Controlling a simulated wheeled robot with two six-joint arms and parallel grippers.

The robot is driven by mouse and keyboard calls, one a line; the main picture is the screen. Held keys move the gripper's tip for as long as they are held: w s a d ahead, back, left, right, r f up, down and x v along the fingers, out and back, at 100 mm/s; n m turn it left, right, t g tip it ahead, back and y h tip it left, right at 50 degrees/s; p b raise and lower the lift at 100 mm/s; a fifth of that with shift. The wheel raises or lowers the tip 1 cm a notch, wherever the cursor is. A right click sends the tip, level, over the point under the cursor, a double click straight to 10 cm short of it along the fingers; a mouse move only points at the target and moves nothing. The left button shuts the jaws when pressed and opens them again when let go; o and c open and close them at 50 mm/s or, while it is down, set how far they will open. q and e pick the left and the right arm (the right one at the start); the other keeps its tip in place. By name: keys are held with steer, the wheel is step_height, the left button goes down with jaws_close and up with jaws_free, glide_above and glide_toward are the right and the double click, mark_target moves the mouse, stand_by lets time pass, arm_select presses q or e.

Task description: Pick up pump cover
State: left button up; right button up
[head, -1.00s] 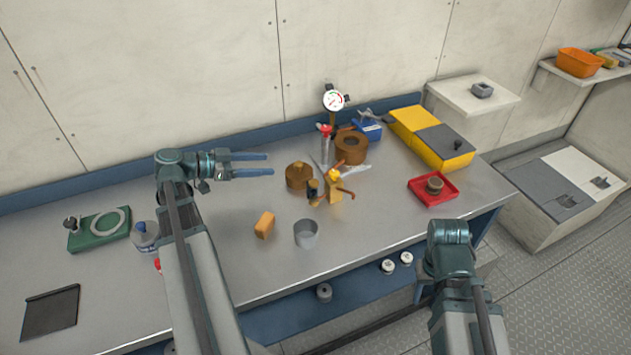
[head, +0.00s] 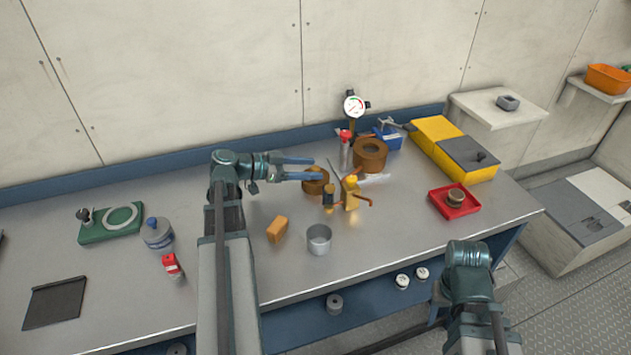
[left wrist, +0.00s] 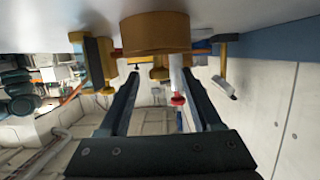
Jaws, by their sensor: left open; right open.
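A round brown piece with a raised knob (head: 315,187), which looks like the pump cover, sits on the steel bench. My left gripper (head: 317,168) is open and empty; its fingers point right and overlap the far side and top of this piece in the head view. In the left wrist view the large brown round piece (left wrist: 155,30) is beyond the open fingers (left wrist: 161,82), not clearly between them. I cannot tell whether they touch it. My right arm's wrist shows at the lower right of the head view, but its fingers are hidden.
A yellow pump-like piece (head: 351,196), a grey cup (head: 319,240) and an orange block (head: 277,229) stand close by. A red tray (head: 468,213) is at right.

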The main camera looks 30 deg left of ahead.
mark_target(325, 174)
arm_select(q)
steer(key=b+x, duration=0.1)
steer(key=x, duration=0.4)
steer(key=shift+d, duration=0.1)
jaws_close()
stand_by(0.3)
